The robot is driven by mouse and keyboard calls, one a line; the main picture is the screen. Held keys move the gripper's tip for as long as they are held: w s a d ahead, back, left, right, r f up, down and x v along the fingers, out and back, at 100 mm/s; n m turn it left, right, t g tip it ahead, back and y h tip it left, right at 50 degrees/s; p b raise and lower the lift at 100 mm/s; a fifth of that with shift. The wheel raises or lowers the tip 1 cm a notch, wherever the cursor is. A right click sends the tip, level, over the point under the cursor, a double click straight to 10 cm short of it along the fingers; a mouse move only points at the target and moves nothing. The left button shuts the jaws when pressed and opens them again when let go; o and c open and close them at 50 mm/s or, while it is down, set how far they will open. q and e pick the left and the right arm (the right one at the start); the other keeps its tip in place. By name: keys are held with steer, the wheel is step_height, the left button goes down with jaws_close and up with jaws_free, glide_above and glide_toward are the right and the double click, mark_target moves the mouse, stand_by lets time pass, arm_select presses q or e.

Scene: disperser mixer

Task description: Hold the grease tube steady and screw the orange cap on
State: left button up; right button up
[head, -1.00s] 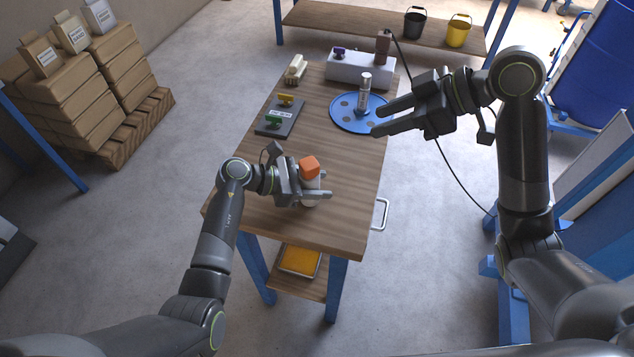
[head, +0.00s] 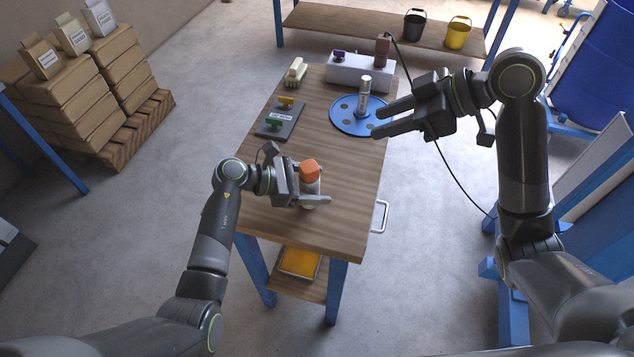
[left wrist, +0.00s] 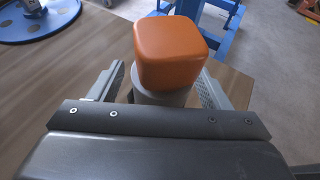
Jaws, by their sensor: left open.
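The orange cap (head: 310,170) sits on top of the pale grease tube (head: 311,188), which stands upright near the front of the wooden table. The cap looks slightly tilted in the head view; I cannot tell whether it is threaded on. My left gripper (head: 318,200) is open around the tube, one finger on each side below the cap. In the left wrist view the orange cap (left wrist: 170,52) hides most of the tube (left wrist: 165,97), and gaps show between tube and fingers. My right gripper (head: 376,122) is open and empty, raised over the table's right edge.
A blue round plate (head: 345,124) holds a grey-white cylinder (head: 364,100). A dark board (head: 272,130) with green and yellow handled items, a brush (head: 296,70) and a white box (head: 350,68) stand farther back. The wood (head: 335,150) between is clear.

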arm_select(q)
steer(key=v, duration=1.1)
steer(key=shift+a, duration=0.15)
steer(key=shift+a, duration=0.1)
steer(key=v, duration=0.6)
